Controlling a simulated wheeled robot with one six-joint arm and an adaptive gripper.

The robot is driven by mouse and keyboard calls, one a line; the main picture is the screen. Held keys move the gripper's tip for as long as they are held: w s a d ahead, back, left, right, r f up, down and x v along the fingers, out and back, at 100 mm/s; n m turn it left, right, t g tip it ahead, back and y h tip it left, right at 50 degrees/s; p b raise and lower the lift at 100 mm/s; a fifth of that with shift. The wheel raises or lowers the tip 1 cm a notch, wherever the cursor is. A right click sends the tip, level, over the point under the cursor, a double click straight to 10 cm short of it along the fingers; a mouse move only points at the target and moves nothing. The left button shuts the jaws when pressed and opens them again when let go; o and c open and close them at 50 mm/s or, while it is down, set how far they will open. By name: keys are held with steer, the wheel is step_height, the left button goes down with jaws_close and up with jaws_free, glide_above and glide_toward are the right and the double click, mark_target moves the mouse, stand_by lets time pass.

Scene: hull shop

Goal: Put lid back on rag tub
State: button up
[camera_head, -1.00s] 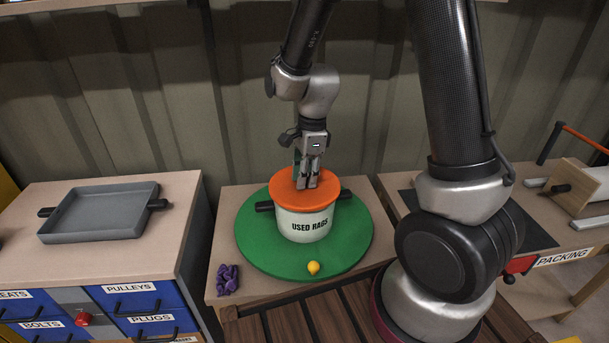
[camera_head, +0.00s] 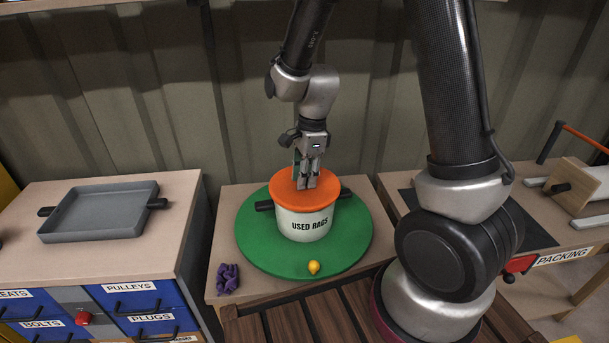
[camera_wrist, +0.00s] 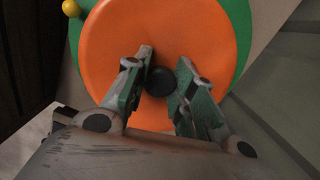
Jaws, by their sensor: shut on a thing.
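The white rag tub (camera_head: 305,226), marked "USED RAGS", stands upright on a round green mat (camera_head: 255,238). The orange lid (camera_head: 325,184) lies over the tub's mouth and looks level; I cannot tell if it is fully seated. My gripper (camera_head: 307,182) points down at the middle of the lid. In the wrist view the lid (camera_wrist: 110,40) fills the centre, with its dark round knob (camera_wrist: 159,80) between the fingers of my gripper (camera_wrist: 160,75). My gripper is shut on the knob, though a small gap seems to show beside it. The tub's inside is hidden.
A purple bundle (camera_head: 227,278) lies at the bench's front left corner. A grey tray (camera_head: 100,212) rests on the left cabinet. A corrugated wall stands close behind.

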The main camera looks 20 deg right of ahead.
stand_by(0.3)
steer(key=o, duration=1.1)
steer(key=o, duration=0.5)
steer(key=shift+r, duration=3.5)
jaws_close()
